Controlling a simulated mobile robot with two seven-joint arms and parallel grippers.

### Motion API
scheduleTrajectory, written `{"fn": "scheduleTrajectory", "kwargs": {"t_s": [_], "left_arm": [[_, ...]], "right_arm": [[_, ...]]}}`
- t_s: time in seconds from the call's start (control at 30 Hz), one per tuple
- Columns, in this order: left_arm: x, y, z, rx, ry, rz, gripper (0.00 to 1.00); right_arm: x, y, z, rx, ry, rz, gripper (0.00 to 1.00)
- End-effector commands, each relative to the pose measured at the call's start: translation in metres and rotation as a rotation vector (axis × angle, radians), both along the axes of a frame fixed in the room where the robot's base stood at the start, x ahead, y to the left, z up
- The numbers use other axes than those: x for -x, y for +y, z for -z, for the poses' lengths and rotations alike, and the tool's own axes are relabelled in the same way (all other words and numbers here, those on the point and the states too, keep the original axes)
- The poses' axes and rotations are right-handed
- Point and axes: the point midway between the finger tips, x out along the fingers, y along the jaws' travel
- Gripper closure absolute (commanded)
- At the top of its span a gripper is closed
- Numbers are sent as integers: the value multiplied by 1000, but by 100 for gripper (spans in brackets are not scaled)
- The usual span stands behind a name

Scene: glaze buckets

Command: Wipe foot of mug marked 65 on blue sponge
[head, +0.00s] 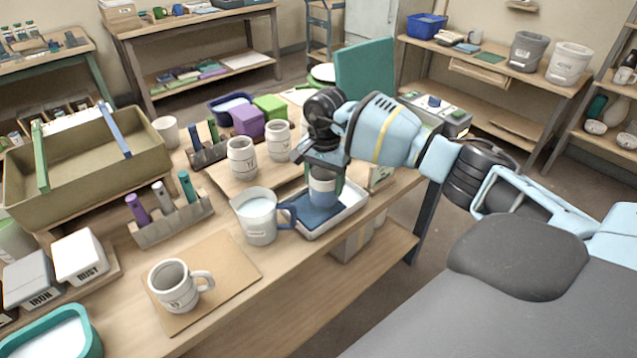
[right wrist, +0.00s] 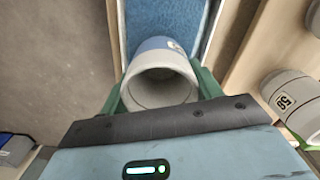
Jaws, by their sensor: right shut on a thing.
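My right gripper (head: 322,168) is shut on a grey mug with a blue lower part (head: 322,188). The mug is upright, directly over the blue sponge (head: 320,217) in a white tray (head: 352,208). In the right wrist view the green fingers (right wrist: 160,92) grip both sides of the mug (right wrist: 162,82), its open mouth facing the camera. The sponge (right wrist: 168,18) lies beyond it. I cannot tell whether the foot touches the sponge. A mark shows only partly on the mug's blue side and cannot be read. My left gripper is out of view.
A jug with white contents (head: 258,215) and a dark blue handle stands left of the tray. Two grey mugs (head: 242,160) (head: 278,141) stand behind it. Another mug (head: 172,288) stands on a brown board (head: 225,262) in front. A crate (head: 90,165) is at left.

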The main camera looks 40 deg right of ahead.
Motion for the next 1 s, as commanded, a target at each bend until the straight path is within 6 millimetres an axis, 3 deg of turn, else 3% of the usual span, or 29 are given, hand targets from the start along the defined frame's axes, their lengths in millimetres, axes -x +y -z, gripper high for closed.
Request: {"fn": "scheduleTrajectory", "kwargs": {"t_s": [0.37,1.0], "left_arm": [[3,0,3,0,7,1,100],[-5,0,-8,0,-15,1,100]], "right_arm": [[-1,-10,-1,-1,-2,0,68],[2,32,-1,-1,-3,-3,68]]}}
